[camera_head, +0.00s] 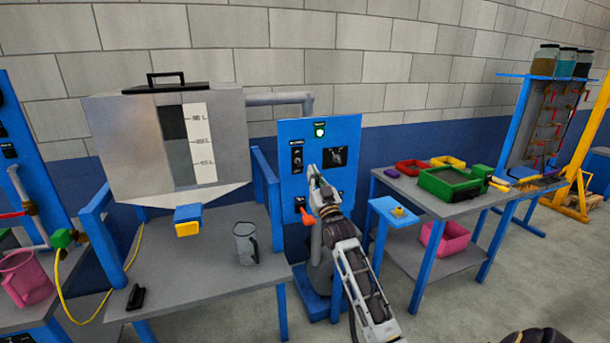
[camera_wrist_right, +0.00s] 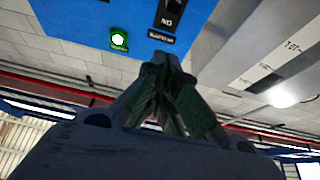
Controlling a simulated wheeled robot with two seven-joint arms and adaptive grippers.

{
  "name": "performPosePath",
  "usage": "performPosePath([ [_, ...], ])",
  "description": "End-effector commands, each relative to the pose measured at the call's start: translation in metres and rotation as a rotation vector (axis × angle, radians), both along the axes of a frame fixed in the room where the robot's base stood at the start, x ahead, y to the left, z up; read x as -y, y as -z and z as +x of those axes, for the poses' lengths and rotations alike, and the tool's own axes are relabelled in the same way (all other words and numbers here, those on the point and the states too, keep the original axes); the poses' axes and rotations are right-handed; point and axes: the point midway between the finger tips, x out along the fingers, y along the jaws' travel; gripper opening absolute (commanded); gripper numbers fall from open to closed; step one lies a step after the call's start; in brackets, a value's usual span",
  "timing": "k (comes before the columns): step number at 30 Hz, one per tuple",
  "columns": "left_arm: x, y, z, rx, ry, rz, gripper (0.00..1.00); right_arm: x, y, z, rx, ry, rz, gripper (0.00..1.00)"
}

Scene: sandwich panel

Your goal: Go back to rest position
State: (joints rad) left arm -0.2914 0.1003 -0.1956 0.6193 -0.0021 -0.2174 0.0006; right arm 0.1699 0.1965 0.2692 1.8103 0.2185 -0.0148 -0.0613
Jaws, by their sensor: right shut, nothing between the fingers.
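My right gripper (camera_head: 314,172) is raised in front of the blue control panel (camera_head: 343,130) in the head view. Its fingers are shut and empty, beside the black switch on the panel's left side. In the right wrist view the shut fingers (camera_wrist_right: 172,70) point at the panel (camera_wrist_right: 100,18), just below a black switch (camera_wrist_right: 167,14) labelled ON. I cannot tell whether they touch it. A green lamp (camera_head: 319,130) is lit at the panel's top, and it also shows in the right wrist view (camera_wrist_right: 119,39). My left gripper is not in view.
A grey tank (camera_head: 228,130) stands left of the panel above a table (camera_head: 190,285) with a grey jug (camera_head: 245,243). Right of my arm are a small blue stand (camera_head: 385,208) and a table (camera_head: 470,208) with coloured trays. A pink jug (camera_head: 27,280) stands far left.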

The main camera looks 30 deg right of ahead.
Motion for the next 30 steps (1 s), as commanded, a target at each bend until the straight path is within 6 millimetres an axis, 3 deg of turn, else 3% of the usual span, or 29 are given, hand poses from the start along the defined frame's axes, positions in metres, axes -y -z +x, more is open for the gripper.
performPosePath([
  [9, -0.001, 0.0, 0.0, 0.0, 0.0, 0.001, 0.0, -0.002, 0.002, 0.0, -0.007, -0.002, -0.001, 0.0],
  [14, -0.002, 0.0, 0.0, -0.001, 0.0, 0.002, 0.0, -0.012, 0.018, 0.0, -0.062, -0.018, 0.0, 0.0],
  [23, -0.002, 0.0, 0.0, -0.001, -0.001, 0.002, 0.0, -0.06, 0.087, -0.012, -0.314, -0.082, -0.001, 0.0],
  [30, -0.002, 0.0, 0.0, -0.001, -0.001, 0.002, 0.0, -0.103, 0.152, -0.04, -0.553, -0.133, 0.0, 0.0],
])
